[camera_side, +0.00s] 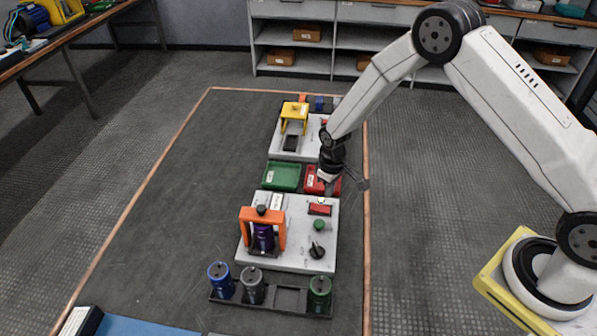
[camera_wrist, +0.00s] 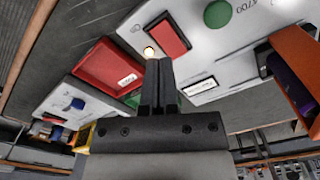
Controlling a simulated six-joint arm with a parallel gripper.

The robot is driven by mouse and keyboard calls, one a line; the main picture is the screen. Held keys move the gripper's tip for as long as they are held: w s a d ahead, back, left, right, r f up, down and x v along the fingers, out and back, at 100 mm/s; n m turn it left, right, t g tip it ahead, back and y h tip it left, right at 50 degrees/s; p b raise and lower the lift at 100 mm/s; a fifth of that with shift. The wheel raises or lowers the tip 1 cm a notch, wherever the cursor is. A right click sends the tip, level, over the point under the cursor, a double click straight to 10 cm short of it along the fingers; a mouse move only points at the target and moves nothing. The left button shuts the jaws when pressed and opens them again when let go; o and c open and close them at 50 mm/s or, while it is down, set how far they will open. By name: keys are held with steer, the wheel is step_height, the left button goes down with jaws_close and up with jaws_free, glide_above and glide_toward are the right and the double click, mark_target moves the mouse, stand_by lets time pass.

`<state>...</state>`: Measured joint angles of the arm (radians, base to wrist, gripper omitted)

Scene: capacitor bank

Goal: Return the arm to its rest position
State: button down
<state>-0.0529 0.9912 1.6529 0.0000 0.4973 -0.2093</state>
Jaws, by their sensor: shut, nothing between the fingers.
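My gripper (camera_side: 327,190) hangs above the work mat, over the near edge of the red tray and the far edge of the front panel. In the wrist view its fingers (camera_wrist: 159,66) are together with nothing between them. The front panel (camera_side: 290,256) carries an orange frame (camera_side: 277,217) with a purple capacitor (camera_side: 263,236) in it, a red rectangular part (camera_side: 319,209), a green button (camera_side: 319,225) and a black knob (camera_side: 317,250). The wrist view shows a glowing lamp (camera_wrist: 149,52) beside the red part (camera_wrist: 167,37). My fingers partly hide the panel edge.
A rack at the front holds blue (camera_side: 221,279), grey (camera_side: 252,285) and green (camera_side: 319,293) capacitors, with one empty slot (camera_side: 287,299). A green tray (camera_side: 282,177) and a red tray (camera_side: 311,182) lie behind the front panel. A back panel carries a yellow frame (camera_side: 294,113). The mat's left side is clear.

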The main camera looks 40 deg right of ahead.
steer(key=shift+r, duration=0.5)
steer(key=s+d+r+m+t, duration=0.2)
steer(key=s+r+m, duration=0.1)
steer(key=s+r, duration=1.4)
steer(key=shift+s+d+r+t, duration=0.3)
steer(key=shift+s+r, duration=0.1)
steer(key=shift+s, duration=0.5)
